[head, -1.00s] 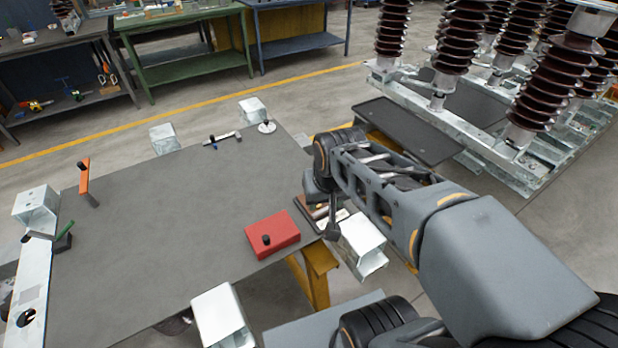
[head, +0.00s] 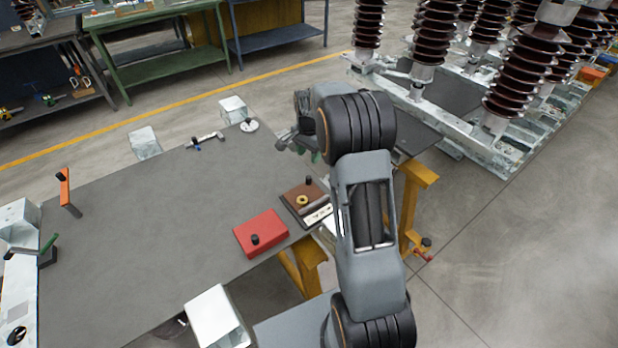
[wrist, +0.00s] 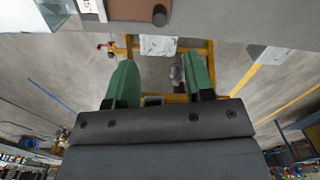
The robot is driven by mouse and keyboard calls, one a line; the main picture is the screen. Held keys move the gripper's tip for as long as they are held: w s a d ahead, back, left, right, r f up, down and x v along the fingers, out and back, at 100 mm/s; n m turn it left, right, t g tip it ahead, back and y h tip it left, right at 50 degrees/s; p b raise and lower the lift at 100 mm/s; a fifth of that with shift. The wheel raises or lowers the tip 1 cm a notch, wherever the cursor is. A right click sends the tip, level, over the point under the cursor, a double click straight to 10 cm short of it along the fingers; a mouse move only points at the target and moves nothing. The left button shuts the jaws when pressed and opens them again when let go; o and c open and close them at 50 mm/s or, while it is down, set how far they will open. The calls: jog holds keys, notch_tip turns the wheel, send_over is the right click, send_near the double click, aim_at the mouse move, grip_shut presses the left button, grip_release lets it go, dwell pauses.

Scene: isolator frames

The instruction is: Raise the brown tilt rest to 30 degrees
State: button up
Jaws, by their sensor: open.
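The brown tilt rest (head: 297,195) lies at the table's right edge, beside the red block. It has a dark knob, a brass ring and a pale marked strip along its near side. It looks flat or nearly so; I cannot read an angle. In the wrist view a brown piece with a dark knob, likely the rest (wrist: 130,10), is cut off by the top edge. My gripper (head: 290,138) is above the table's far right side, beyond the rest and apart from it. In the wrist view its green fingers (wrist: 160,78) are spread with nothing between them.
A red block with a black knob (head: 261,234) sits left of the rest. An orange lever (head: 66,190) and a green lever (head: 49,243) stand at the left. A small clamp-like tool (head: 205,141) and a white disc (head: 249,125) lie at the back. The grey tabletop (head: 160,215) is mostly clear.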

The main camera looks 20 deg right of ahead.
aim_at(309, 177)
notch_tip(309, 177, down, 12)
jog(key=shift+r+p, duration=0.1)
jog(key=shift+p, duration=0.45)
jog(key=shift+c, duration=0.2)
grip_shut()
